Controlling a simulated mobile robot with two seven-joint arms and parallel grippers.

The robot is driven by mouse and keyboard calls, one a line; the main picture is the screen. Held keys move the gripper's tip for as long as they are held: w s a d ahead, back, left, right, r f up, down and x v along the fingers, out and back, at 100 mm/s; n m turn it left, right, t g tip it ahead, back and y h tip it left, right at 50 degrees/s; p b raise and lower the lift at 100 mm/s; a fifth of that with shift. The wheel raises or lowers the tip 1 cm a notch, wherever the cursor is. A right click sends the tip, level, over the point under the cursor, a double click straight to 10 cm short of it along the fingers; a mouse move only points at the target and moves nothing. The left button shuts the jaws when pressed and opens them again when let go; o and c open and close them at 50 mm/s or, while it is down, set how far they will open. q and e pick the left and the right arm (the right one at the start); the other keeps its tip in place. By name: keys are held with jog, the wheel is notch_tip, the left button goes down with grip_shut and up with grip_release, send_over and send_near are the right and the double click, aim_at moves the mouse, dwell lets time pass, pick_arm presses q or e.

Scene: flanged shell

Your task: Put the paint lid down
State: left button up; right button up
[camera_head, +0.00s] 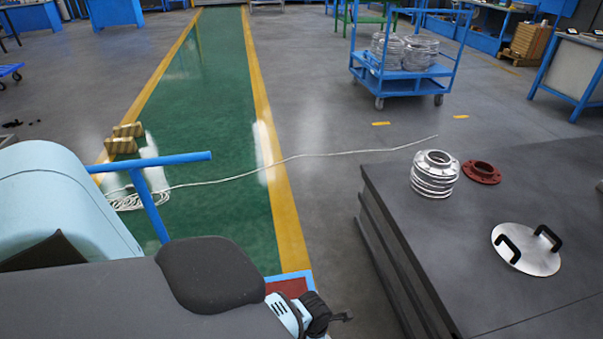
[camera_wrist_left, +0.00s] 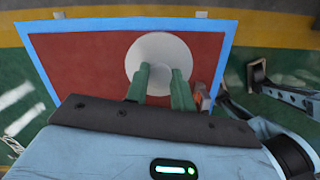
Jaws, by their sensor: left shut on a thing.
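The paint lid, a plain pale round disc (camera_wrist_left: 158,50), shows in the left wrist view over a red cart top with a blue rim (camera_wrist_left: 60,60). My left gripper (camera_wrist_left: 161,72) has its green fingers shut at the disc's near edge; the exact grip is hidden. I cannot tell whether the disc touches the red surface. My right gripper (camera_wrist_left: 241,84) shows at the right of that view, its fingers spread and empty, beside the cart. In the head view the disc and left fingertips are hidden behind my own body.
A small orange-brown item (camera_wrist_left: 205,98) is beside the left fingers. In the head view, a dark table (camera_head: 440,240) at right bears a stack of silver flanges (camera_head: 434,180), a red flange (camera_head: 481,172) and a silver cover with two black handles (camera_head: 527,262). A pale cable (camera_head: 290,160) crosses the floor.

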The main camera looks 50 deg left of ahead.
pick_arm(q)
jog(key=s+f+n+b, duration=0.1)
jog(key=s+f, duration=0.1)
jog(key=f, duration=0.1)
jog(key=s+a+f+b, duration=0.1)
jog(key=s+f, duration=0.1)
jog(key=f, duration=0.2)
jog(key=s+f+n+b, duration=0.1)
jog(key=s+f+b, duration=0.1)
jog(key=f, duration=0.2)
jog(key=shift+s+a+f+n, duration=0.2)
jog(key=shift+n, duration=0.1)
jog(key=shift+f, duration=0.4)
jog(key=shift+f+b, duration=0.15)
jog(key=shift+b, duration=0.2)
jog(key=shift+w, duration=0.1)
notch_tip(320, 180, down, 3)
jog(key=shift+f+b, duration=0.2)
jog(key=shift+b, duration=1)
jog(key=shift+f, duration=0.25)
jog(key=shift+r, duration=0.1)
jog(key=shift+f, duration=0.2)
jog(key=o, duration=1)
